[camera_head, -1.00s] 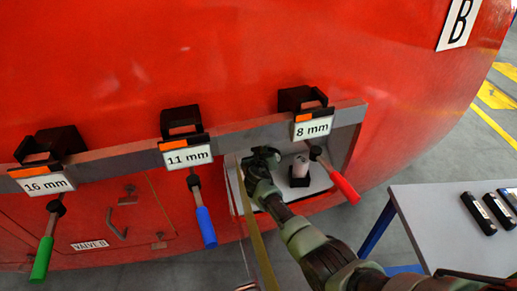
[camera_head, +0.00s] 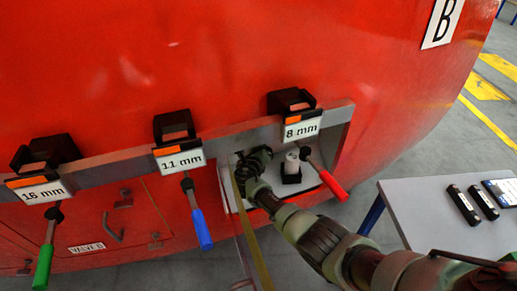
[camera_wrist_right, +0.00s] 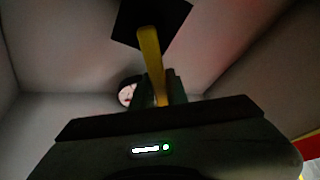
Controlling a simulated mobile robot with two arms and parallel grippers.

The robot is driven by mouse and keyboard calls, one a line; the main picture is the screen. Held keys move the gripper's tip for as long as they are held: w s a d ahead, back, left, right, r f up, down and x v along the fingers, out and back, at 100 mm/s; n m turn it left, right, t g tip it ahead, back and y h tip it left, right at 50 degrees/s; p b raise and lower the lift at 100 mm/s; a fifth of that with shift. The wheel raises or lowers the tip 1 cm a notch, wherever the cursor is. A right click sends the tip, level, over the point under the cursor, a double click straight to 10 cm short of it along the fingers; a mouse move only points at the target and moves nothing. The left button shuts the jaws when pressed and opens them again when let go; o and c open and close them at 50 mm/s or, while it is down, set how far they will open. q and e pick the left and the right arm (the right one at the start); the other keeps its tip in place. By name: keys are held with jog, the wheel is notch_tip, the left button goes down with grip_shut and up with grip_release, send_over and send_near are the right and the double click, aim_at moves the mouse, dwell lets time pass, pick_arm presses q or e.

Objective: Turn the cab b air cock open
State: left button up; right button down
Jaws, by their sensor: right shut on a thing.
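The air cock's yellow handle (camera_wrist_right: 150,55) shows in the right wrist view, running from a black square plate (camera_wrist_right: 133,22) down between my fingers. My right gripper (camera_wrist_right: 160,90) is shut on this handle; its fingertips are partly hidden behind the gripper body. In the head view my right gripper (camera_head: 250,160) is inside the open recess (camera_head: 228,190) low on the red cab, marked B (camera_head: 441,20). The gripper and wrist hide the handle there. My left gripper is not in view.
A white cylinder on a black base (camera_head: 291,168) stands in the recess, right of the gripper. Screwdrivers with red (camera_head: 332,184), blue (camera_head: 202,230) and green (camera_head: 43,268) grips hang from labelled holders in front. A grey table (camera_head: 400,205) with black items stands at right.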

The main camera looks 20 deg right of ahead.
jog(key=c, duration=1.4)
grip_release()
